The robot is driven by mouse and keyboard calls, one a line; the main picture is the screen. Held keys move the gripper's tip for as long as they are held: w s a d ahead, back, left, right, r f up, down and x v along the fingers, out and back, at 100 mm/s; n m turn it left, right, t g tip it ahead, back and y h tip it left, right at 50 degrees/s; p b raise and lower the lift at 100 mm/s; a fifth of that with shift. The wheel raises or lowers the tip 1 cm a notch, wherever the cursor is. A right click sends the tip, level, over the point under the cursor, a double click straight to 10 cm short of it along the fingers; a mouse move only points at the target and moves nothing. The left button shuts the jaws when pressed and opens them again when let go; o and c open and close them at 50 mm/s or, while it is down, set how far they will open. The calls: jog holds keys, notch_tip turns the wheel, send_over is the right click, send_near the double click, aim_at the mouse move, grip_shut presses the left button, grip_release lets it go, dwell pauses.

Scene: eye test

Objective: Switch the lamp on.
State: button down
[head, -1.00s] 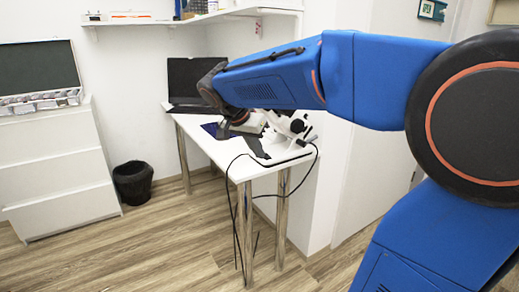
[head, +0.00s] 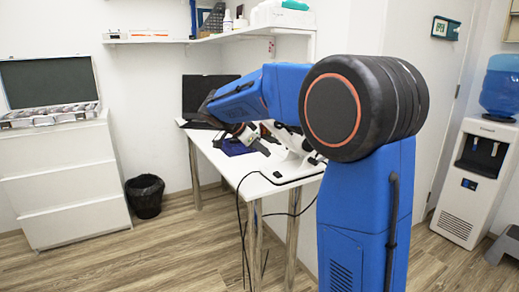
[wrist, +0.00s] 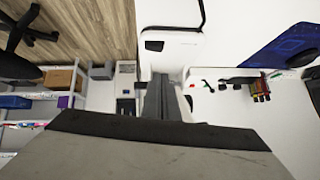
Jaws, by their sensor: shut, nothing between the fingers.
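I cannot make out a plain lamp in these views. A white instrument with dark parts (head: 297,141) stands on the white table (head: 283,184) in the head view; I cannot tell whether it is the lamp. My gripper (head: 262,148) is over the table, just left of this instrument, pointing down; I cannot tell whether they touch. In the wrist view my gripper (wrist: 160,97) shows as dark fingers, shut with nothing between them. No lamp switch can be told apart.
A dark laptop (head: 207,97) stands at the table's back. Black cables hang over its front edge. A wall shelf (head: 215,37) is above. A black bin (head: 145,195) and white drawers (head: 66,190) are left, a water cooler (head: 473,180) right. Floor between bin and table is clear.

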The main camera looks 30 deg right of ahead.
aim_at(278, 174)
jog(key=d+f, duration=0.1)
jog(key=f, duration=0.1)
jog(key=d+f, duration=0.1)
jog(key=f, duration=0.1)
jog(key=w+d+f, duration=0.1)
jog(key=f, duration=0.1)
jog(key=shift+d+f, duration=0.3)
jog(key=shift+w+f, duration=0.15)
jog(key=shift+f, duration=0.35)
